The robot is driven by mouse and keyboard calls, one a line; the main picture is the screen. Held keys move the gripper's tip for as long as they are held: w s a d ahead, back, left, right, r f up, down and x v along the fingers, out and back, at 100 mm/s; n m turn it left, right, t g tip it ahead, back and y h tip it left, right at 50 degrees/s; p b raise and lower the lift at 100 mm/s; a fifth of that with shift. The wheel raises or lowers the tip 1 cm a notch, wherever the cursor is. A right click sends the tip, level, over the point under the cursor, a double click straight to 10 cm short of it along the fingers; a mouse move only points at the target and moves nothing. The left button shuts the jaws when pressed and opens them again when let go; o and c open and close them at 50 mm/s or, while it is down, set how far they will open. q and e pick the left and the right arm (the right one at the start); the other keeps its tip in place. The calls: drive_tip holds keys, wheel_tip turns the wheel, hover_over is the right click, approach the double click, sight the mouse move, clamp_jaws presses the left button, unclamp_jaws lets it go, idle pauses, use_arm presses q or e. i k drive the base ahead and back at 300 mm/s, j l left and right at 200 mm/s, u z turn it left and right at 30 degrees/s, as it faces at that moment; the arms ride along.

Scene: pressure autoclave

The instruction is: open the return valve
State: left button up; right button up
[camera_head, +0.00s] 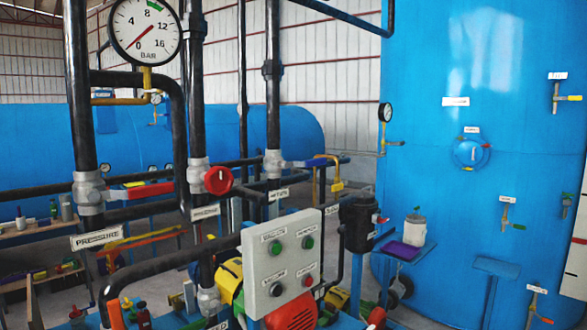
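A valve with a grey body (276,163) and a blue lever (300,164) sits on the rightmost upright black pipe. The small label (278,194) below it seems to read RETURN, but it is too small to be sure. The blue lever points right, roughly level and across the upright pipe. To its left is a valve with a round red knob (218,180). Further left, a valve with a red lever (148,191) stands above the PRESSURE label (97,238). Neither of my grippers is in view.
A grey button box (283,262) stands in front, below the valves. A large pressure gauge (146,30) hangs at upper left. Black pipes (150,268) cross the foreground. A big blue tank (470,200) fills the right, with a small shelf (402,251) holding a white jar (415,230).

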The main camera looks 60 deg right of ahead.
sight(310, 163)
drive_tip(key=z, duration=2)
